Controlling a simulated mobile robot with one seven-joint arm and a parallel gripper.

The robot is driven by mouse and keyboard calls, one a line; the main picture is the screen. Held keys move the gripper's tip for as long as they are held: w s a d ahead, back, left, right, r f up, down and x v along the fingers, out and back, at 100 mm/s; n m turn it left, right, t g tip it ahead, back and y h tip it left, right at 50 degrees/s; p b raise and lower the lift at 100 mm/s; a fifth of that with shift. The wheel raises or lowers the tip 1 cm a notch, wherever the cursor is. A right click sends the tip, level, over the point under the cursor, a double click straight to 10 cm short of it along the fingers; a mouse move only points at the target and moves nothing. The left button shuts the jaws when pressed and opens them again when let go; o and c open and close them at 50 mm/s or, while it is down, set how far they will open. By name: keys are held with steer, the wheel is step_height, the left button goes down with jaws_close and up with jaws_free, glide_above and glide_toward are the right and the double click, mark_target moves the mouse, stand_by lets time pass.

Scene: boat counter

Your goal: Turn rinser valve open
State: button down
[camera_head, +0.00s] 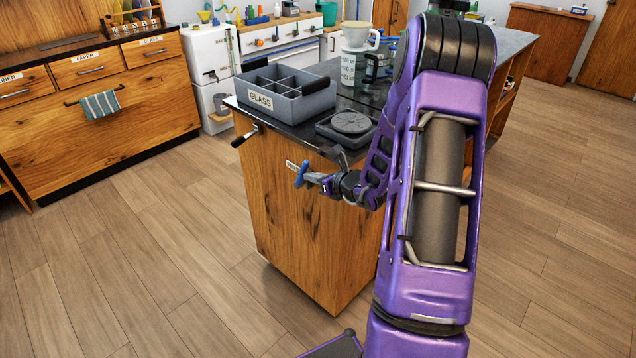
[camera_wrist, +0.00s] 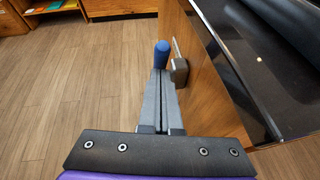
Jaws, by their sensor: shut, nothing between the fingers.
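The rinser (camera_head: 351,123), a dark square tray with a round grey disc, sits on the near end of the counter. Below it, at the wooden end panel, a blue valve handle (camera_head: 301,174) sticks out. In the wrist view the blue handle (camera_wrist: 161,55) stands just beyond my fingertips, with a grey block (camera_wrist: 180,70) on the panel to its right. My gripper (camera_head: 322,183) is at the panel, shut and empty, its fingers (camera_wrist: 159,76) pointing at the handle. The fingertips overlap the handle's lower end in the wrist view; I cannot tell whether they touch it.
A grey divided bin marked GLASS (camera_head: 262,101) stands on the counter (camera_head: 236,104) left of the rinser. A black-gripped lever (camera_head: 243,138) juts from the counter's left corner. A white jug (camera_head: 358,36) stands behind. The floor (camera_head: 160,225) left of the counter is clear.

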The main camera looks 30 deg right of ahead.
mark_target(306, 165)
steer(key=p, duration=0.1)
steer(key=w+r+g+p, duration=0.1)
steer(key=shift+a+r+p, duration=0.25)
steer(key=shift+r+p, duration=0.05)
steer(key=shift+w+r+g+p, duration=0.15)
steer(key=shift+g+p, duration=0.25)
steer(key=shift+p, duration=0.15)
steer(key=shift+w+a+r+g+h+p, duration=0.2)
steer(key=shift+w+g+h+p, duration=0.25)
steer(key=shift+g+p, duration=0.2)
steer(key=shift+w+a+f+b, duration=0.1)
steer(key=shift+w+f+b, duration=0.1)
steer(key=shift+w+b, duration=0.15)
steer(key=shift+w+r, duration=0.1)
steer(key=shift+r, duration=0.05)
